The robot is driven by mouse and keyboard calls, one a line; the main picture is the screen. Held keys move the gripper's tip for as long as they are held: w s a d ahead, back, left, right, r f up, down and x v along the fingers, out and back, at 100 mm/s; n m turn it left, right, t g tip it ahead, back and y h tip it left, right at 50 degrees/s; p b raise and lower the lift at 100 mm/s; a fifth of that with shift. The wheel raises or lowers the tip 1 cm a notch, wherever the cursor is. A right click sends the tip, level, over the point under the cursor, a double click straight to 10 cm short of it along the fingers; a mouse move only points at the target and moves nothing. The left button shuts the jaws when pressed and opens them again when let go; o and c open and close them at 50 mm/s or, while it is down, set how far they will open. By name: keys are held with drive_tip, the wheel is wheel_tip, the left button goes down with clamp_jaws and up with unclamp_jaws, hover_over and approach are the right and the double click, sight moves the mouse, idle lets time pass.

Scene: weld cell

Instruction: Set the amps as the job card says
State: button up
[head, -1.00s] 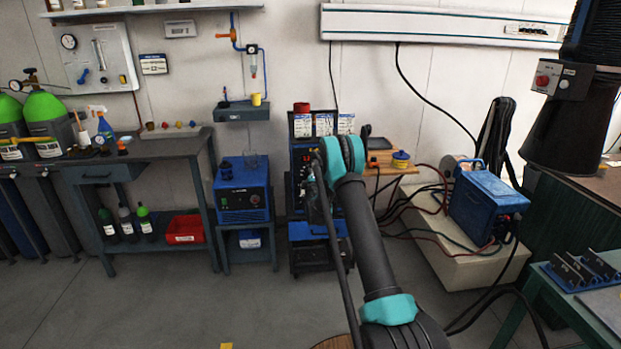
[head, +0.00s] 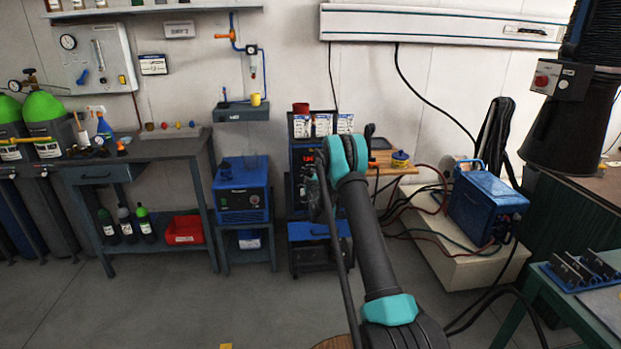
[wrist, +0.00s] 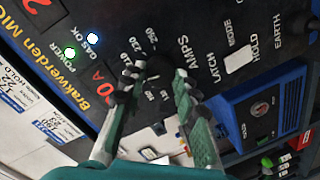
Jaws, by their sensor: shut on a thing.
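The blue and black welding machine (head: 303,163) stands against the back wall. Its front panel (wrist: 120,30) fills much of the wrist view, turned sideways, with an AMPS scale around a dark knob (wrist: 159,70). My gripper (wrist: 156,84) is shut on this amps knob, one finger on each side. The fingers hide part of the scale, and I cannot tell the pointer's setting. Red display digits (wrist: 100,72) are cut off and only partly readable. Several job cards (head: 322,125) stand on top of the machine; their writing is too small to read.
A blue unit (head: 241,190) on a stand is left of the machine. A wooden shelf (head: 395,166) and a blue box with cables (head: 486,205) are to the right. Other panel controls (wrist: 240,58) lie close to my fingers. The floor (head: 150,300) at front left is clear.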

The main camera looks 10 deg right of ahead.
drive_tip(key=o, duration=1.2)
drive_tip(key=shift+c, duration=0.2)
drive_tip(key=s+r, duration=0.1)
drive_tip(key=s, duration=1.1)
drive_tip(key=shift+r, duration=0.2)
drive_tip(key=shift+d+r, duration=0.1)
